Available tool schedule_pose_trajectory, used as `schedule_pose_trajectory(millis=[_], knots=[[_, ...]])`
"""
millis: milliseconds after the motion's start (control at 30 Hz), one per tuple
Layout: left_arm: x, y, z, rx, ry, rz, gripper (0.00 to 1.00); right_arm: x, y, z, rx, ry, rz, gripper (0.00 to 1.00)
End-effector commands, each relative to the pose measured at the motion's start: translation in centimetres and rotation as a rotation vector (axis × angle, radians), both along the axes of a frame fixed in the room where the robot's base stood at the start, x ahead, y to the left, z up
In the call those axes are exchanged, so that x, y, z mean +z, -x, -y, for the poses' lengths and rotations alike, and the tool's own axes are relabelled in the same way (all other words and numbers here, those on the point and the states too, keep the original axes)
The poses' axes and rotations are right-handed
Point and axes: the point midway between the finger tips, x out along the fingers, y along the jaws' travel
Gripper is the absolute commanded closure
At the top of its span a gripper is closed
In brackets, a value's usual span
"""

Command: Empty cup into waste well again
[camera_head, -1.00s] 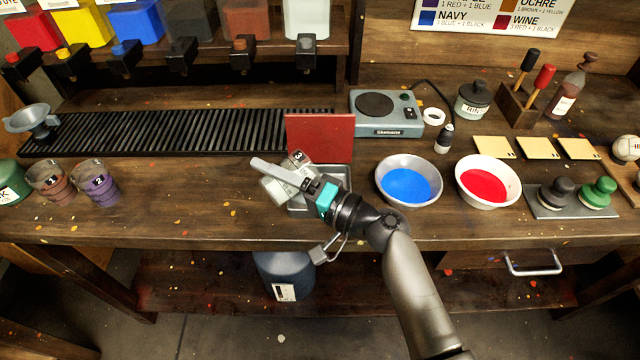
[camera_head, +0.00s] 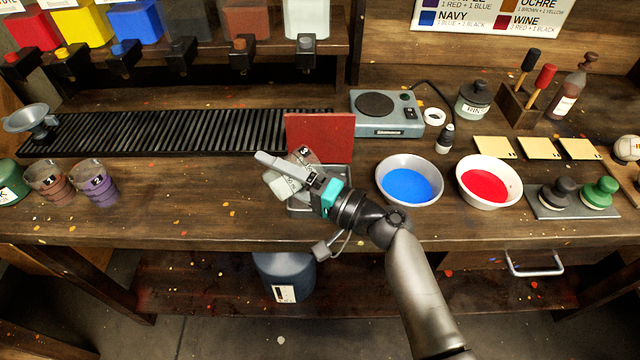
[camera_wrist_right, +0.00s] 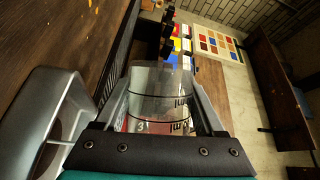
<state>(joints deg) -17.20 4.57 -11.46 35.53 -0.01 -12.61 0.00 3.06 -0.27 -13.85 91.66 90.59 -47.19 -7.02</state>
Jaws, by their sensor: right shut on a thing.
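My right gripper (camera_head: 285,170) is shut on a clear cup marked 3 (camera_head: 280,190). The cup is tipped well over, and part of it is hidden behind the gripper. It is held above the waste well (camera_head: 300,211), a grey metal basin with a red panel (camera_head: 320,135) standing behind it. In the right wrist view the clear cup (camera_wrist_right: 160,95) sits between both fingers, and the grey well (camera_wrist_right: 45,110) with its round opening is at the left. I cannot make out any liquid pouring. My left gripper is not in view.
A bowl of blue paint (camera_head: 408,186) and a bowl of red paint (camera_head: 487,186) stand right of the well. Cups 1 (camera_head: 50,183) and 2 (camera_head: 95,185) stand at the left. A black ribbed rack (camera_head: 170,130) runs behind. Bare wood lies left of the well.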

Motion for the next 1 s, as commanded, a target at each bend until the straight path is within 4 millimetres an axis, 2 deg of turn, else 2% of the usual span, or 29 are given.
schedule_pose_trajectory(millis=[1000], knots=[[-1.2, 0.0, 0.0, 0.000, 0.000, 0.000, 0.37, -0.3, -0.2, 0.2, 0.000, -0.065, -0.049, 0.94]])
